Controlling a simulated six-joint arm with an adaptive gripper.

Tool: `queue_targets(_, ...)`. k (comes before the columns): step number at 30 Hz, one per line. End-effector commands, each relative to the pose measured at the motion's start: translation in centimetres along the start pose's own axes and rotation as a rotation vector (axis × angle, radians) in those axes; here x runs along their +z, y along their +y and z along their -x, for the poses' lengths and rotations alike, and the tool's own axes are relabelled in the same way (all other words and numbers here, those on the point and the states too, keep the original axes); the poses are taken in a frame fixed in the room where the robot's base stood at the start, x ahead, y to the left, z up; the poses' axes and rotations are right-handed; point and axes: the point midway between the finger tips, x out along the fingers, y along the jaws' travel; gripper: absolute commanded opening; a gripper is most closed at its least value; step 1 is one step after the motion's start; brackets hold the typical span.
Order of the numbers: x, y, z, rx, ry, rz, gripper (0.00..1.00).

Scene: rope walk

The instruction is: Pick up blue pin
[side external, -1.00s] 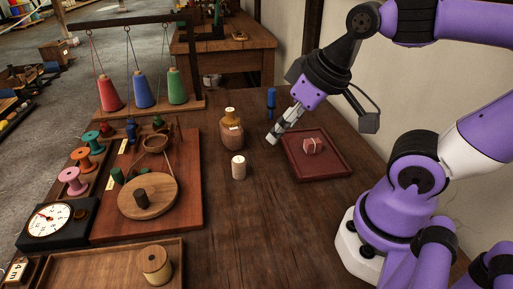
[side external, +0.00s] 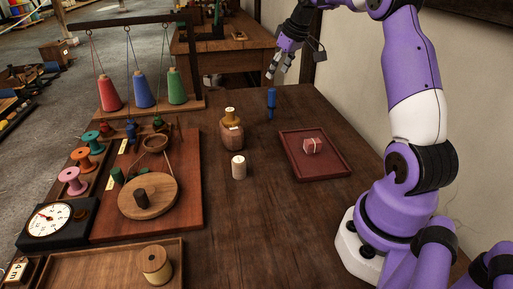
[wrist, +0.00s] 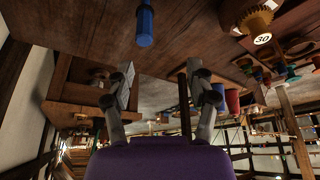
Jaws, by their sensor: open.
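The blue pin (side external: 271,102) stands upright on the dark wooden table near its far end, behind the red tray. It also shows at the top of the wrist view (wrist: 145,25), partly cut off by the frame edge. My gripper (side external: 277,73) is above the pin in the side external view, apart from it and empty. In the wrist view my gripper (wrist: 165,92) has its two fingers spread wide, with nothing between them.
A board with a round wooden disc (side external: 165,207) is further left. The front middle table is bare.

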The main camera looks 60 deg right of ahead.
Motion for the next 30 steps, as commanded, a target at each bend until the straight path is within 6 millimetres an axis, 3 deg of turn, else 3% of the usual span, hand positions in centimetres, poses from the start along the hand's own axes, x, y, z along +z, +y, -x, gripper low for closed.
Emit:
queue_targets(1, 0.2, 1.3, -0.7, 0.002, -0.003, -0.008, 0.64)
queue_targets(5, 0.5, 2.6, -1.9, 0.001, -0.005, -0.01, 0.64)
queue_targets(24, 0.5, 2.2, -10.7, 0.001, -0.006, -0.009, 0.64)
queue_targets(30, 0.5, 2.3, -11.7, 0.003, -0.004, -0.009, 0.64)
